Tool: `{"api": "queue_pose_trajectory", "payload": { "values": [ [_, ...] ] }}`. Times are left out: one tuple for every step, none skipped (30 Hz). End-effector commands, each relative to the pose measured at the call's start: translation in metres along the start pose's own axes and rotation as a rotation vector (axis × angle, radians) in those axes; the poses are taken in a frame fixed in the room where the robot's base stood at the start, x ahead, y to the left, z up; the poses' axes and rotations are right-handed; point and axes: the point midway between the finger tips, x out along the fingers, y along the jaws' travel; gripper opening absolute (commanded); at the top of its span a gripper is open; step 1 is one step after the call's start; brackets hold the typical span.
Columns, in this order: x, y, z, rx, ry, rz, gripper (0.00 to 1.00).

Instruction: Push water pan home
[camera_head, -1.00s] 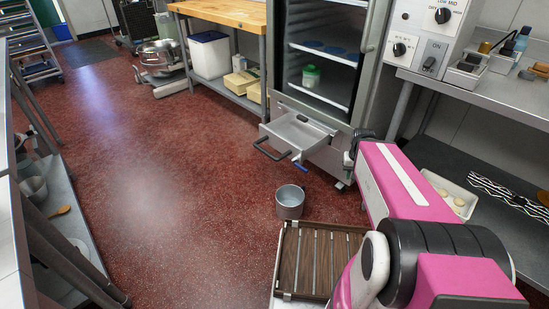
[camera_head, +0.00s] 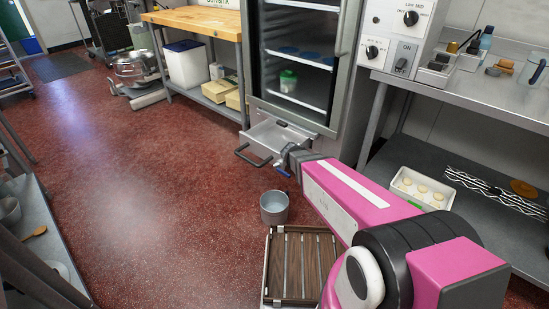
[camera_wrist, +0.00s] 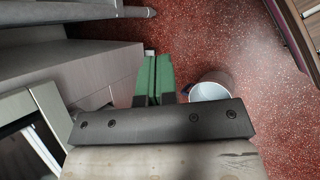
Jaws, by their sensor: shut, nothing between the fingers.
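The water pan (camera_head: 272,137) is a grey metal tray jutting out of the bottom of the tall glass-fronted cabinet (camera_head: 300,60). A dark looped handle (camera_head: 252,158) is on its front. My gripper (camera_head: 287,160) is at the pan's front right corner, and my arm hides part of the pan there. In the wrist view its green fingers (camera_wrist: 153,78) are together and empty, beside a grey metal face (camera_wrist: 100,68) that seems to be the pan. I cannot tell whether they touch it. A small blue part (camera_head: 283,172) shows below the pan's front.
A metal pot (camera_head: 274,207) stands on the floor in front of the pan; it also shows in the wrist view (camera_wrist: 209,88). A slatted wooden rack (camera_head: 300,262) is nearer. A steel table (camera_head: 470,100) stands at right. The red floor at left is clear.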

Motion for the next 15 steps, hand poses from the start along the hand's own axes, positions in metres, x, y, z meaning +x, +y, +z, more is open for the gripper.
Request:
{"api": "queue_pose_trajectory", "payload": {
  "values": [
    [-0.002,-0.001,-0.024,-0.092,-0.025,0.07,0.0],
    [-0.004,-0.001,-0.033,-0.146,-0.042,0.112,0.0],
    [-0.007,-0.003,-0.046,-0.217,-0.067,0.168,0.0],
    [-0.011,-0.004,-0.056,-0.27,-0.085,0.211,0.0],
    [-0.014,-0.005,-0.066,-0.321,-0.105,0.254,0.0],
    [-0.019,-0.007,-0.079,-0.389,-0.131,0.311,0.0],
    [-0.023,-0.009,-0.09,-0.439,-0.152,0.354,0.0],
    [-0.028,-0.012,-0.101,-0.488,-0.173,0.398,0.0],
    [-0.035,-0.015,-0.115,-0.552,-0.202,0.456,0.0],
    [-0.04,-0.019,-0.126,-0.6,-0.225,0.501,0.0],
    [-0.046,-0.023,-0.137,-0.648,-0.249,0.545,0.0],
    [-0.054,-0.029,-0.152,-0.708,-0.282,0.605,0.0],
    [-0.06,-0.033,-0.162,-0.75,-0.307,0.647,0.0],
    [-0.067,-0.038,-0.173,-0.79,-0.332,0.691,0.0],
    [-0.074,-0.045,-0.186,-0.84,-0.364,0.744,0.0]
  ]
}}
